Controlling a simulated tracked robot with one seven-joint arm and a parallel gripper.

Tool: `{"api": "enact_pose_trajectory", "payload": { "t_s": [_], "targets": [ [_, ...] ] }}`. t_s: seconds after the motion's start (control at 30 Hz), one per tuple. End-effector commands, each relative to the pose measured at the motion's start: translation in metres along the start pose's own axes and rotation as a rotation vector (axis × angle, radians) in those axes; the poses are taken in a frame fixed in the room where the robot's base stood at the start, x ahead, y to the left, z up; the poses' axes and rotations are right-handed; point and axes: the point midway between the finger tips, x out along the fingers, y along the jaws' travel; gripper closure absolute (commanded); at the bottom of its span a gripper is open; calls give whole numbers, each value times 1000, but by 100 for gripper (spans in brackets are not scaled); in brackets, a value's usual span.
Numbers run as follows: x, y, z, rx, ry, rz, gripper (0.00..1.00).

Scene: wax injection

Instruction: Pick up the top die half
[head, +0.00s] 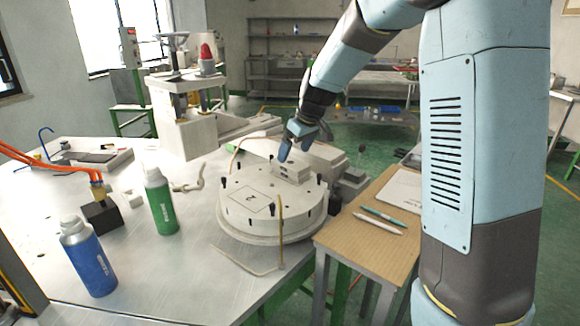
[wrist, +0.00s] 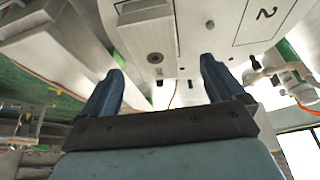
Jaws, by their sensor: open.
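The top die half (head: 235,207) is a thick, round, pale disc marked with a "2" inside a square, with dark pins around its rim. It rests on a slightly wider pale round base (head: 262,238) on the metal table. A small pale block (head: 291,169) stands on its far side. My gripper (head: 298,146) is just above and behind this block, empty, with its jaws apart. In the wrist view my gripper's fingers (wrist: 161,72) are spread, with the die half's pale surface (wrist: 215,25) beyond them. Whether a finger touches anything cannot be told.
A green bottle (head: 160,202) and a blue bottle (head: 88,258) stand left on the metal table. A tan-topped side table (head: 350,238) with pens and paper is close on the right. A bent tan rod (head: 280,225) stands before the disc. A pale machine (head: 185,115) is behind.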

Motion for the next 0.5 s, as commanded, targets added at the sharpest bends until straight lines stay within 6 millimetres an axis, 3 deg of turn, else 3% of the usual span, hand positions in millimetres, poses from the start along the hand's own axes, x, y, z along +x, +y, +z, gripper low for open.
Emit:
{"api": "enact_pose_trajectory", "payload": {
  "t_s": [0.5],
  "targets": [
    [51, 7, -1, 0, -1, 0, 4]
  ]
}}
